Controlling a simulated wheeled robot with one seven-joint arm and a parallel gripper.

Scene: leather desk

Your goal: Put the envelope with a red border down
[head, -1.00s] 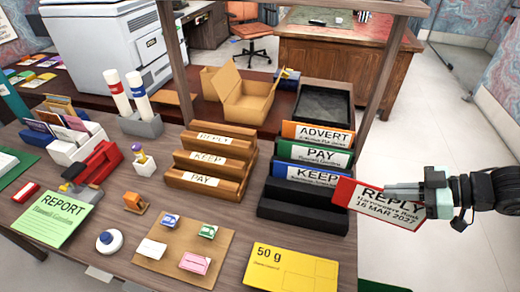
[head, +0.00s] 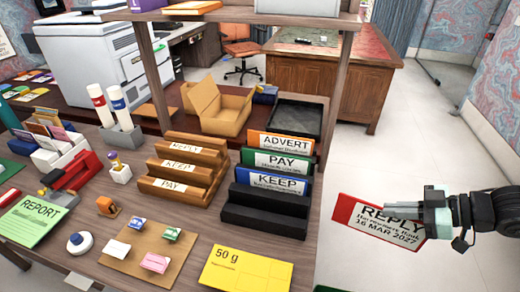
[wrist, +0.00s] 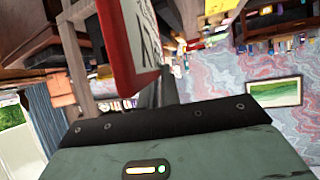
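The envelope with a red border (head: 380,222) is white, marked REPLY and 16 MAR 2027. My gripper (head: 428,212) is shut on its right end and holds it in the air, right of the desk's edge and apart from the desk. In the wrist view the envelope (wrist: 128,42) shows close up at the top, its red edge towards the camera. A wooden rack (head: 180,172) with tiers labelled REPLY, KEEP and PAY stands on the desk. A black rack (head: 262,215) right of it holds orange ADVERT, green PAY and blue KEEP envelopes; its front step is bare.
A yellow 50 g envelope (head: 247,270) lies at the desk's front, beside a brown board (head: 150,258) with small stamps. A shelf post (head: 337,105) rises behind the black rack. An open cardboard box (head: 220,110) stands farther back. Bare floor (head: 400,150) lies right of the desk.

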